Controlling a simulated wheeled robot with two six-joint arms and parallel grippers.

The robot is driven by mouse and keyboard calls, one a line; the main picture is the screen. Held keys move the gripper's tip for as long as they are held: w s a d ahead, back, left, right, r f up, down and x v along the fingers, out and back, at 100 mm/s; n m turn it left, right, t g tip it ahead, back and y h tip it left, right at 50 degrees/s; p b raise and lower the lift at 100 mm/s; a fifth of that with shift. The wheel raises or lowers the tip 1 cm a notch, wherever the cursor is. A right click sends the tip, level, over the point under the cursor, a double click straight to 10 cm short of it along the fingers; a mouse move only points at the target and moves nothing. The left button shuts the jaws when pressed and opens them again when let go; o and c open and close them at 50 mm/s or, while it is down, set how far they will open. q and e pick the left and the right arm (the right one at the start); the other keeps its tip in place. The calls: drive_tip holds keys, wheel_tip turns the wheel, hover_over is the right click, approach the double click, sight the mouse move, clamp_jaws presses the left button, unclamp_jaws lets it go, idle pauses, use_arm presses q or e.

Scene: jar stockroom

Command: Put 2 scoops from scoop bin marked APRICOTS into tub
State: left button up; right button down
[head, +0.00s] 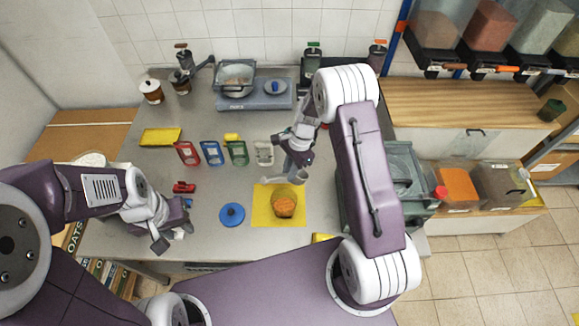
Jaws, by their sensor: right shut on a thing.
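The tub (285,208) stands on a yellow mat (262,215) with orange pieces inside. My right gripper (296,152) is shut on a grey scoop (299,177), held just above and behind the tub; I cannot tell what the scoop's cup holds. A bin with orange contents (457,187) and a bin with dark contents (497,186) stand side by side at the right; their labels are too small to read, so I cannot tell which is marked APRICOTS. My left gripper (173,225) is open and empty near the table's front left.
A blue lid (232,215) lies left of the mat. Red (187,153), blue (211,153) and green (237,153) tags or holders stand behind. A scale (238,98) is at the back. A grey machine (405,175) stands right, partly behind my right arm. More bins (487,28) hang upper right.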

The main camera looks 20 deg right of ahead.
drive_tip(key=r+h+p, duration=0.1)
drive_tip(key=h+p, duration=0.1)
drive_tip(key=p, duration=0.2)
drive_tip(key=shift+r+t, duration=0.25)
drive_tip(key=shift+t, duration=0.05)
drive_tip(key=shift+h+p, duration=0.35)
drive_tip(key=shift+h, duration=0.15)
drive_tip(key=t+h+b, duration=0.1)
drive_tip(key=h+b, duration=0.2)
drive_tip(key=b, duration=0.5)
drive_tip(key=shift+r+h+b, duration=0.1)
drive_tip(key=shift+h+b, duration=0.2)
drive_tip(key=shift+h, duration=0.1)
drive_tip(key=shift+r, duration=0.2)
drive_tip(key=shift+r+t, duration=0.3)
drive_tip(key=shift+f+b, duration=0.1)
drive_tip(key=shift+b, duration=0.2)
